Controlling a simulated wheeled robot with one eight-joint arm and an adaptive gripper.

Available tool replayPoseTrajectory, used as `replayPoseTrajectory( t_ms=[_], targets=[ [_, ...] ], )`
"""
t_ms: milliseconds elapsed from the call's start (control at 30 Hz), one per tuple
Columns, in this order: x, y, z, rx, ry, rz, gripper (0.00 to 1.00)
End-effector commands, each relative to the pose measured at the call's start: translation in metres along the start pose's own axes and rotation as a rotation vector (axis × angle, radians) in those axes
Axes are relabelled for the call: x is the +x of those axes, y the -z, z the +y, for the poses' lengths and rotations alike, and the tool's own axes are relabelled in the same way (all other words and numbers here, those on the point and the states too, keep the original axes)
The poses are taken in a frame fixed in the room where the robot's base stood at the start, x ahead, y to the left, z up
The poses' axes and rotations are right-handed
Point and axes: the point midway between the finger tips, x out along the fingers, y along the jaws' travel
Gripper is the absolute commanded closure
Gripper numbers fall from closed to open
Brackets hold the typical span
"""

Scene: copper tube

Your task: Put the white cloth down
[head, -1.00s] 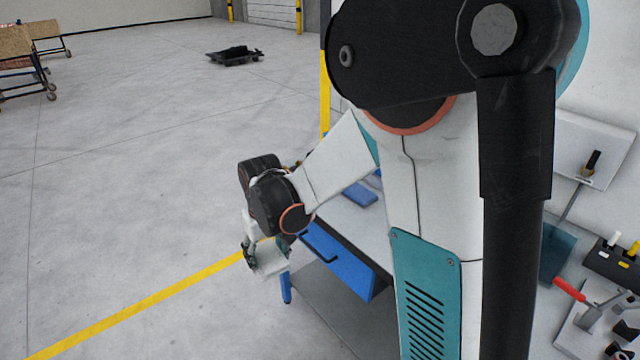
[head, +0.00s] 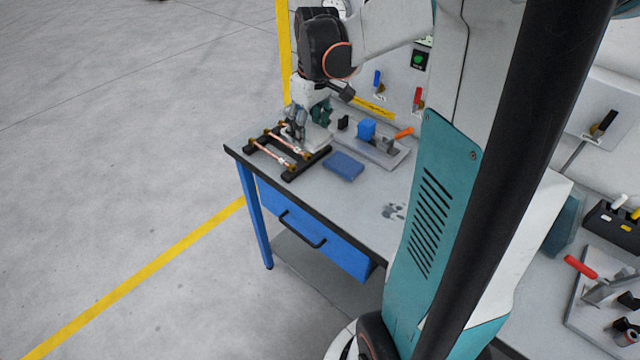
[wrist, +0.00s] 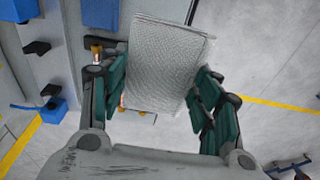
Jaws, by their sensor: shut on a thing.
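The white cloth (wrist: 165,65) is a pale, textured, roughly rectangular pad between the green-padded fingers of my gripper (wrist: 163,95) in the wrist view. My gripper (head: 305,125) is shut on it. In the head view the cloth (head: 318,138) is partly hidden by the gripper, above the far left part of the workbench (head: 300,210). The copper tubes (head: 272,154) lie across a black holder (head: 290,173), just below and left of the gripper. I cannot tell whether the cloth touches the bench or holder.
A blue pad (head: 343,166) lies right of the holder. A grey tray (head: 392,158) behind it holds a blue block (head: 366,129) and an orange-handled tool (head: 403,133). Bare bench top lies in front of the blue pad. A wall panel stands behind the bench.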

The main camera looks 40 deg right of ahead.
Motion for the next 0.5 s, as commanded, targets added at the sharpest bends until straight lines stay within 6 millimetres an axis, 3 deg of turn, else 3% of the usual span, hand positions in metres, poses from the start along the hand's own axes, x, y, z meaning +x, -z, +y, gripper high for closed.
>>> replayPoseTrajectory(
  t_ms=[200, 500],
  targets=[
    [-0.018, -0.014, 0.021, -0.015, 0.002, 0.003, 0.72],
    [-0.019, -0.015, 0.023, -0.017, 0.002, 0.003, 0.72]
  ],
)
